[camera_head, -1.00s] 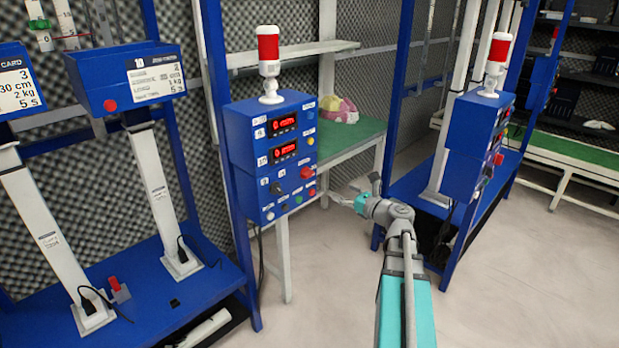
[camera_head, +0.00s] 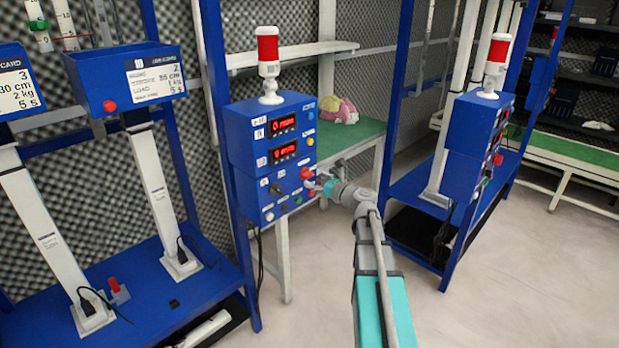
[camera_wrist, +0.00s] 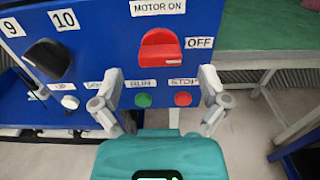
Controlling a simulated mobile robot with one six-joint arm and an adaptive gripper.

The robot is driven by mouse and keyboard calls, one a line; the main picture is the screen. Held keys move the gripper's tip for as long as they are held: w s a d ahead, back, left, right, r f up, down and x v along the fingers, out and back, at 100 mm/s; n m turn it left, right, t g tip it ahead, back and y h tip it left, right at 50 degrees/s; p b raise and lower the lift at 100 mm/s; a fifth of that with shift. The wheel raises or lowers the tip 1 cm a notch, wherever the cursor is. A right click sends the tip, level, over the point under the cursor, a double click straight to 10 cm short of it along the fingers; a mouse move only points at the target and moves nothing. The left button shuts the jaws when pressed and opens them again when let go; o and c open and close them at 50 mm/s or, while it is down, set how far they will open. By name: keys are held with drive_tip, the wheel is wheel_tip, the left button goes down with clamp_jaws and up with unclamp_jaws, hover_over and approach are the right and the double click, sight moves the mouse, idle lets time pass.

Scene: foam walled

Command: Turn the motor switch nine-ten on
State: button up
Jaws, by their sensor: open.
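The red motor switch (camera_wrist: 160,50) is on the blue control box (camera_head: 240,150), under a "MOTOR ON" label (camera_wrist: 158,6) and left of an "OFF" label (camera_wrist: 199,43). Its handle looks roughly level, with one end toward "OFF". The switch also shows in the head view (camera_head: 307,173). A black selector knob (camera_wrist: 47,59) sits to its left, below the labels 9 and 10. My gripper (camera_wrist: 161,78) is open and empty, its fingers spread left and right just below the red switch. In the head view my gripper (camera_head: 316,186) is close to the panel; contact cannot be told.
A green RUN button (camera_wrist: 143,100) and a red STOP button (camera_wrist: 183,99) lie between my fingers in the wrist view. A red beacon (camera_head: 268,45) tops the box. A green table (camera_head: 350,137) stands behind, and a second control box (camera_head: 468,130) stands right.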

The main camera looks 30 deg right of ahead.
sight(308, 175)
drive_tip(key=shift+x, duration=1.35)
drive_tip(key=shift+c, duration=0.2)
drive_tip(key=shift+a, duration=0.1)
drive_tip(key=c, duration=1.1)
